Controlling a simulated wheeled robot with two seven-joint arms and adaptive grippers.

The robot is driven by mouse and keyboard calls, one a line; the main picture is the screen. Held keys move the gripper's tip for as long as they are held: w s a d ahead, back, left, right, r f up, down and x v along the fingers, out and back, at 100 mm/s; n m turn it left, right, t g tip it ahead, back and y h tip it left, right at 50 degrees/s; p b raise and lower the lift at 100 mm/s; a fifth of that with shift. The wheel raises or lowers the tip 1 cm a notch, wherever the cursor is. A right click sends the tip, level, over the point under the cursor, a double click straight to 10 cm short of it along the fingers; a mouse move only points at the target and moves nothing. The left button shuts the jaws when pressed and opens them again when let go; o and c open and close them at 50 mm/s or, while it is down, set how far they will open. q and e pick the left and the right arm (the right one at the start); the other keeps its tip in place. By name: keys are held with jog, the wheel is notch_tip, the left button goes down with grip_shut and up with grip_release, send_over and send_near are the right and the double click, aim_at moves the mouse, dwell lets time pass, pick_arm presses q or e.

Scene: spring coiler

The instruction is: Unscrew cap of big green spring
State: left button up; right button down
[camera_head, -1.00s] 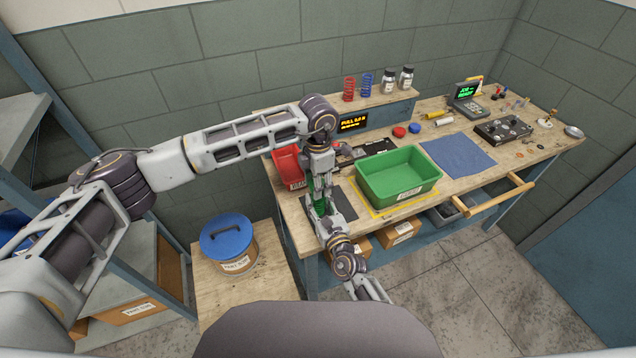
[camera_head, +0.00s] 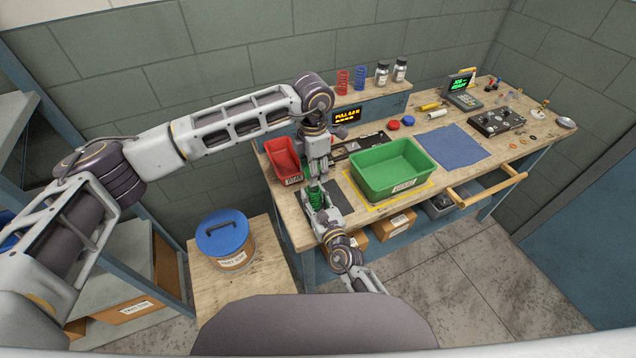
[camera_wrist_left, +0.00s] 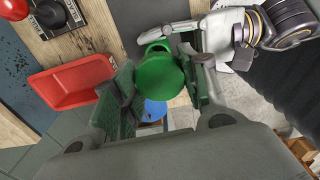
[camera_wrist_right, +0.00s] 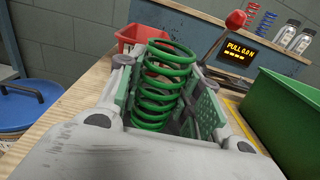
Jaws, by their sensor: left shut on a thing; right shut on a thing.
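The big green spring (camera_wrist_right: 162,85) stands roughly upright between the fingers of my right gripper (camera_wrist_right: 165,100), which is shut on it. Its top coil looks open in the right wrist view. In the head view, the spring (camera_head: 316,198) is in my right gripper (camera_head: 322,206) near the bench's left end. My left gripper (camera_head: 316,172) is just above it. In the left wrist view, a solid green round cap (camera_wrist_left: 160,78) is between the fingers of my left gripper (camera_wrist_left: 160,95), which is shut on it. A green ring shows beyond the cap. The cap looks apart from the spring.
A red bin (camera_head: 284,158) and a green bin (camera_head: 388,170) stand nearby on the bench. A blue cloth (camera_head: 454,147) lies to their right. A blue-lidded drum (camera_head: 224,240) stands on the low wooden stand at left. A display (camera_head: 347,116) is behind.

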pick_arm(q)
jog(key=s+d+f, duration=0.2)
jog(key=d, duration=0.4)
send_over(332, 198)
notch_tip(332, 198, down, 2)
jog(key=shift+f, duration=0.1)
dwell(0.3)
jog(key=shift+f, duration=3.05)
jog(key=shift+f, duration=0.1)
jog(key=shift+f, duration=1.8)
